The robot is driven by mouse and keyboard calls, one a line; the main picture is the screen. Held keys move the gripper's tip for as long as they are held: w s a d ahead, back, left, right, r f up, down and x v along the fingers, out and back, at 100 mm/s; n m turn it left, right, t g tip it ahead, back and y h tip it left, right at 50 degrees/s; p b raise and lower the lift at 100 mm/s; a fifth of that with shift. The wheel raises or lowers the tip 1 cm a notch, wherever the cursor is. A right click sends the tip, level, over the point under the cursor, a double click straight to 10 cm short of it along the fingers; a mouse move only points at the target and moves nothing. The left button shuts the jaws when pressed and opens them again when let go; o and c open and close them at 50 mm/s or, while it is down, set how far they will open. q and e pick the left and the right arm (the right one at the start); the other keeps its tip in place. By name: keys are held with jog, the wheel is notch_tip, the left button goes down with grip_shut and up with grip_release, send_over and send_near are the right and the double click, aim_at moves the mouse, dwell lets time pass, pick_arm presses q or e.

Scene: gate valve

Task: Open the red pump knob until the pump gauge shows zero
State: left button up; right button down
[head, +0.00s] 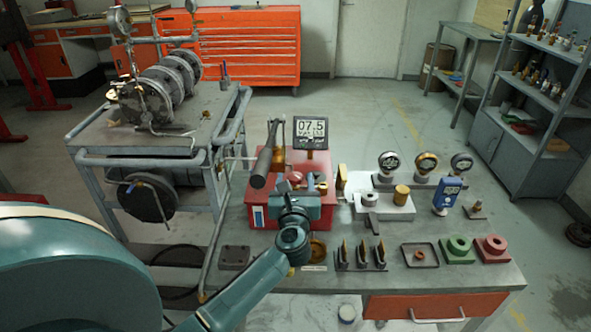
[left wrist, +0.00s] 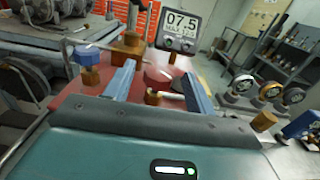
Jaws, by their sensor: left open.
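The pump is a red box (head: 262,206) on the workbench, and its red top also shows in the left wrist view (left wrist: 72,100). Its digital gauge (head: 311,127) stands on a post behind and reads 07.5; it also shows in the left wrist view (left wrist: 183,24). A small red knob (head: 295,176) sits on the pump top and also shows in the left wrist view (left wrist: 157,75). My left gripper (head: 299,187) is over the pump, open, its blue fingers (left wrist: 160,71) on either side of the red knob. Whether they touch it is unclear. My right gripper is out of view.
A dark cylindrical handle (head: 265,160) rises at the pump's left. Brass fittings stand beside the knob. Dial gauges (head: 388,163) stand on the right, with a blue meter (head: 447,196). A pipe rig on a cart (head: 150,135) stands left. Slotted holders and trays fill the bench front.

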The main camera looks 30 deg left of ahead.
pick_arm(q)
jog(key=shift+x, duration=2.3)
jog(key=c, duration=1)
jog(key=shift+o, duration=0.2)
